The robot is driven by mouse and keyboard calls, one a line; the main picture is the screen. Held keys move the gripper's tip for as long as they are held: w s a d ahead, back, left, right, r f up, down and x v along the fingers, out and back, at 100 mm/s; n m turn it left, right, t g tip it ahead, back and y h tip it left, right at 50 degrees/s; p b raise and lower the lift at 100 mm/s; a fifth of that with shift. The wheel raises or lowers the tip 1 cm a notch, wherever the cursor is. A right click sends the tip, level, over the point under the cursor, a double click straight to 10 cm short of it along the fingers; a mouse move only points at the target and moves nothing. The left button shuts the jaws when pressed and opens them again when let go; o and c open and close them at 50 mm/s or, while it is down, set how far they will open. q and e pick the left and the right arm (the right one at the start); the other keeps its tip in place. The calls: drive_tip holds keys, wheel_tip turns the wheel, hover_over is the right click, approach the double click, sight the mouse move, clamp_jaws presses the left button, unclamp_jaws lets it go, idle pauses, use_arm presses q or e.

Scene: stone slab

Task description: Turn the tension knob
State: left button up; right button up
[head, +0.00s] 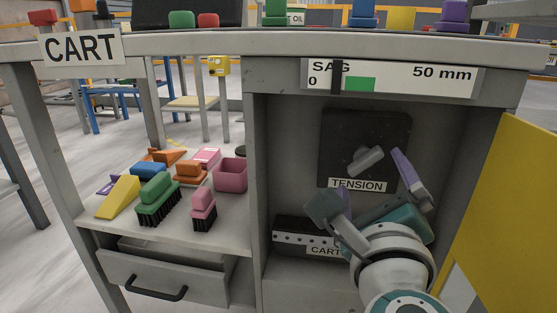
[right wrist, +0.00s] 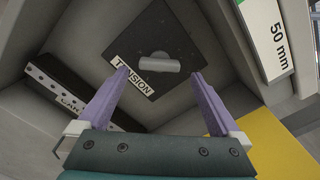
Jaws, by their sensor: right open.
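The tension knob (head: 366,160) is a grey bar-shaped handle on a dark square plate (head: 340,130), on the back wall of the cabinet's open compartment. A TENSION label (head: 357,185) sits at the plate's lower edge. My right gripper (head: 372,184) is inside the compartment in front of the knob, open and empty. In the right wrist view the knob (right wrist: 160,64) lies beyond the two purple fingers (right wrist: 146,88), roughly between them and apart from both. My left gripper is not in view.
A SAG gauge (head: 430,82) with a green band and black pointer is on the cabinet's top edge. A yellow door (head: 510,200) stands open at right. A dark box with a CART label (head: 290,238) sits low in the compartment. Brushes and blocks lie on the left shelf (head: 225,232).

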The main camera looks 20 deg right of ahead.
sight(366, 165)
drive_tip(key=b+x, duration=0.1)
drive_tip(key=x, duration=0.4)
drive_tip(key=shift+w+d, duration=0.1)
drive_tip(key=shift+w, duration=0.25)
drive_tip(key=c, duration=1.3)
